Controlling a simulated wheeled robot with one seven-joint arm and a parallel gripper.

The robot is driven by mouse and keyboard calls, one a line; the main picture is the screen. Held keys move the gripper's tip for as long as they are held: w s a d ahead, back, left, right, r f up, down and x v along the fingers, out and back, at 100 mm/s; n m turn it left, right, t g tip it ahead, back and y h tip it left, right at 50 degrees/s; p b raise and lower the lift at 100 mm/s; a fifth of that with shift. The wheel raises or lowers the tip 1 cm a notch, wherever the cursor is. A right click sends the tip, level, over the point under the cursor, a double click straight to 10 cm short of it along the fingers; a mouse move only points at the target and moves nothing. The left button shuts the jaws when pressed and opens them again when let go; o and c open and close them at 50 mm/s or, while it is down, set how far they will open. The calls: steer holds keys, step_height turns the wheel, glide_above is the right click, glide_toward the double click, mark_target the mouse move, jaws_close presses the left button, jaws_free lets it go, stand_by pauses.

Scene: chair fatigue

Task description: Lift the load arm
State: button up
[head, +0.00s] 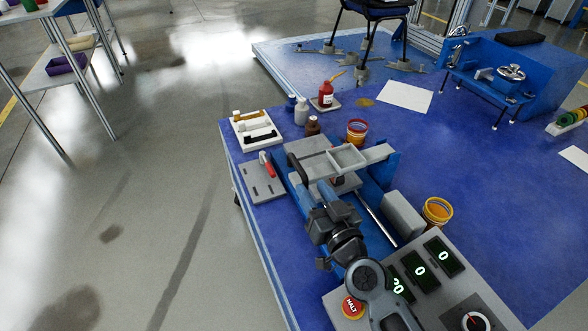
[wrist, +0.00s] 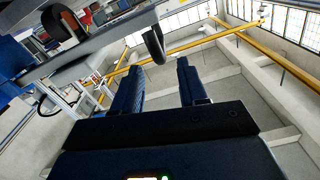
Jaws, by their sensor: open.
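The load arm (head: 355,160) is a light grey beam with a tray-like frame, lying across the blue test fixture on the bench in the head view. A black curved handle (head: 297,167) is at its left end. In the wrist view the grey beam (wrist: 95,43) crosses the upper left, and the dark handle loop (wrist: 154,45) hangs from it. My gripper (head: 306,190) is just in front of the handle. In the wrist view my gripper (wrist: 159,66) is open, with the loop's lower end between its fingertips in the picture. I see no contact; the depth gap is unclear.
A control panel (head: 415,285) with displays and a red halt button (head: 352,306) is near my arm. A grey plate with a red-handled tool (head: 266,164), bottles (head: 302,112) and tape rolls (head: 437,211) surround the fixture. Open floor lies left.

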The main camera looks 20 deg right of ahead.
mark_target(290, 154)
steer(key=w, duration=0.8)
steer(key=shift+w, duration=0.3)
jaws_close()
stand_by(0.4)
